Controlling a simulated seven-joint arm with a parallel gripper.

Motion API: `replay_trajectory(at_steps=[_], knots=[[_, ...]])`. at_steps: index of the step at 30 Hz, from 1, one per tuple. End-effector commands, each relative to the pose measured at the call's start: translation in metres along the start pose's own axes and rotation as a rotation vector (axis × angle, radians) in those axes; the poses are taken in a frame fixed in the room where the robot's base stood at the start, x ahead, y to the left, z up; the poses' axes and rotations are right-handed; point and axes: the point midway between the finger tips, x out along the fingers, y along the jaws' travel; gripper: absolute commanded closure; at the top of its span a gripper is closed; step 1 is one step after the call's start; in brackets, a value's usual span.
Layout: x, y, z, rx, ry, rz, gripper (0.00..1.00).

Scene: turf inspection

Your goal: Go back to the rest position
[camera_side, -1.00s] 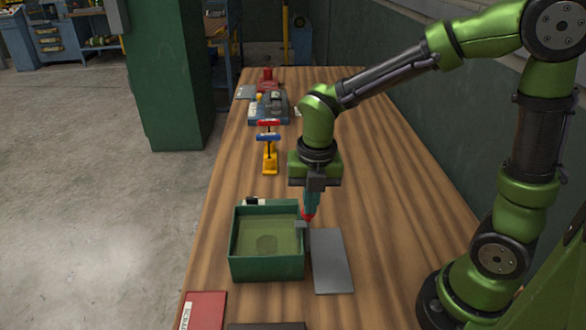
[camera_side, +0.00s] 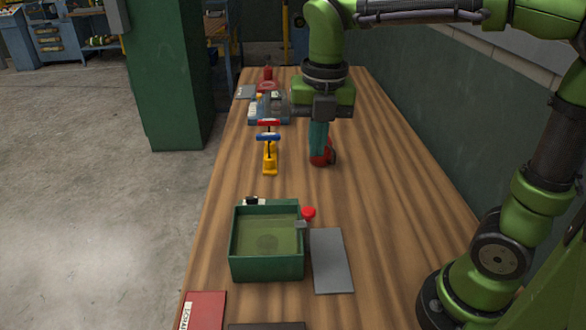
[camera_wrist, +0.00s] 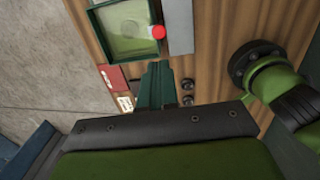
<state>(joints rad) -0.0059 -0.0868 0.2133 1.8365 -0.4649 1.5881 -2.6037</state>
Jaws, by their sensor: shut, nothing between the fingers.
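My gripper (camera_side: 317,148) is shut and empty, pointing down above the middle of the wooden table in the side view. Its teal fingers (camera_wrist: 156,84) lie together in the wrist view. The fingers partly hide a red and dark object (camera_side: 329,156); I cannot tell the gap between them. A green open box (camera_side: 267,273) with a pale green inside stands nearer the camera, apart from my gripper. A red knob (camera_side: 308,212) on a grey part sits at its right side; it also shows in the wrist view (camera_wrist: 158,32).
A grey plate (camera_side: 331,262) lies right of the box. A red booklet (camera_side: 204,310) lies at the front left. A yellow clamp-like tool with red and blue bars (camera_side: 269,155) stands left of my gripper. Several items crowd the far end.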

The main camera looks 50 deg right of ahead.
Motion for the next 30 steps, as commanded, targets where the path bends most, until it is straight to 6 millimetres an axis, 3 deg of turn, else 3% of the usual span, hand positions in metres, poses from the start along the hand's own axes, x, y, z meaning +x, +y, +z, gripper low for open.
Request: replay_trajectory(at_steps=[11, 16, 20, 30], knots=[[-0.002, 0.0, 0.0, 0.003, -0.001, 0.001, 1.0], [-0.002, 0.002, 0.002, 0.151, -0.011, 0.014, 1.0], [0.008, 0.003, 0.003, 0.445, -0.009, 0.04, 1.0], [0.02, -0.022, -0.004, 1.435, 0.067, 0.216, 1.0]])
